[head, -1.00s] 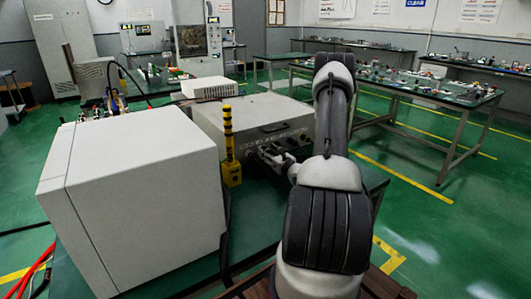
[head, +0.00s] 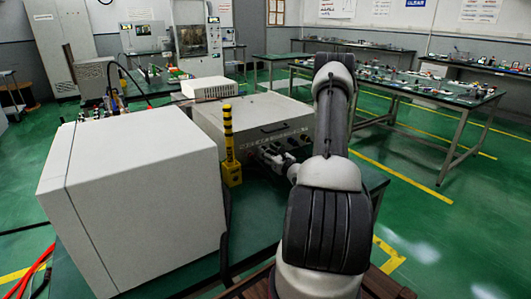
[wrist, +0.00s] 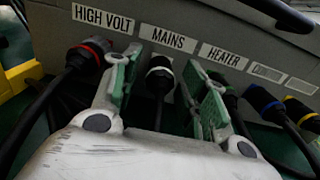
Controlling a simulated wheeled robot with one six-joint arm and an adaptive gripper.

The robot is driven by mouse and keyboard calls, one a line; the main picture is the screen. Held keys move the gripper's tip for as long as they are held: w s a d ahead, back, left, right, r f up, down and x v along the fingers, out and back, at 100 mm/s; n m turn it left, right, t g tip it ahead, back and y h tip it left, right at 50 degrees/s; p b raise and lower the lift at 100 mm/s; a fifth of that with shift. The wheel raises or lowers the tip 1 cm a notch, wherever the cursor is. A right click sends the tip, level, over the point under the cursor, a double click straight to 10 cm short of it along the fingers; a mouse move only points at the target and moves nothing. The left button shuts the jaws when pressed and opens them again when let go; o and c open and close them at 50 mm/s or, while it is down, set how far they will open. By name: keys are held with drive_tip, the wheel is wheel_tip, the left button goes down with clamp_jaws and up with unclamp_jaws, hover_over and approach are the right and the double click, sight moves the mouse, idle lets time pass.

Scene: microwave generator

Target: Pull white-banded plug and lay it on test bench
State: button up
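The white-banded plug (wrist: 160,76) sits in the socket under the MAINS label, its black cable running down toward my gripper. My gripper (wrist: 163,88) is open, with one green-padded finger on each side of this plug and gaps showing on both sides. In the head view my gripper (head: 272,156) is at the front panel of the grey generator box (head: 262,112), and the plug is too small to make out. The test bench (head: 255,215) is the green-topped table under the box, with bare surface in front.
A red-banded plug (wrist: 88,52) is close left of the fingers under HIGH VOLT. Blue-banded (wrist: 262,101) and yellow-banded (wrist: 298,109) plugs are to the right. A yellow-black post (head: 229,150) and a large white cabinet (head: 135,195) stand left of my gripper.

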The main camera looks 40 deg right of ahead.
clamp_jaws()
drive_tip(key=shift+s+a, duration=0.15)
drive_tip(key=shift+s, duration=2.85)
drive_tip(key=shift+f, duration=0.35)
drive_tip(key=shift+f, duration=0.4)
drive_tip(key=shift+o, duration=1.4)
unclamp_jaws()
wheel_tip(320, 180, up, 10)
